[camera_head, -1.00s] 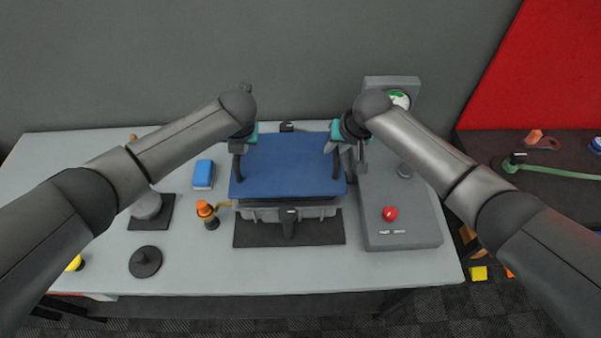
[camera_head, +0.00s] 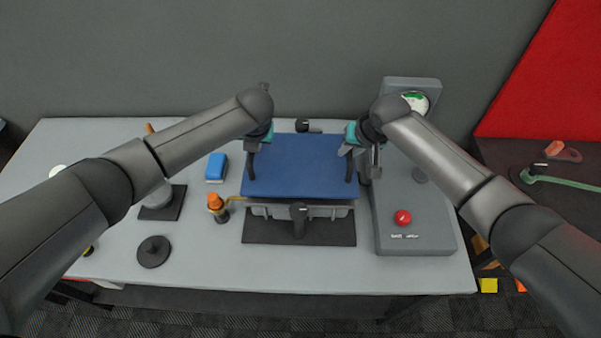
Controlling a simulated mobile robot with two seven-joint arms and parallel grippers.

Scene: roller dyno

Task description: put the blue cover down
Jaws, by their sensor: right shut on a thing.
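The blue cover (camera_head: 300,168) is a flat panel with dark handles at its left and right ends. It is over the grey roller unit (camera_head: 335,212) in the middle of the bench and hides most of it. I cannot tell whether the cover rests on the unit or hangs just above it. My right gripper (camera_head: 350,158) is shut on the cover's right handle. My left gripper (camera_head: 252,152) is at the left handle, but the arm hides its fingers, so its grip is unclear.
A grey console (camera_head: 415,225) with a red button (camera_head: 403,217) and a dial stands close on the right. A blue box (camera_head: 216,167), an orange-topped item (camera_head: 217,206) and a black disc (camera_head: 153,251) are on the left. The bench (camera_head: 270,272) is clear along its front.

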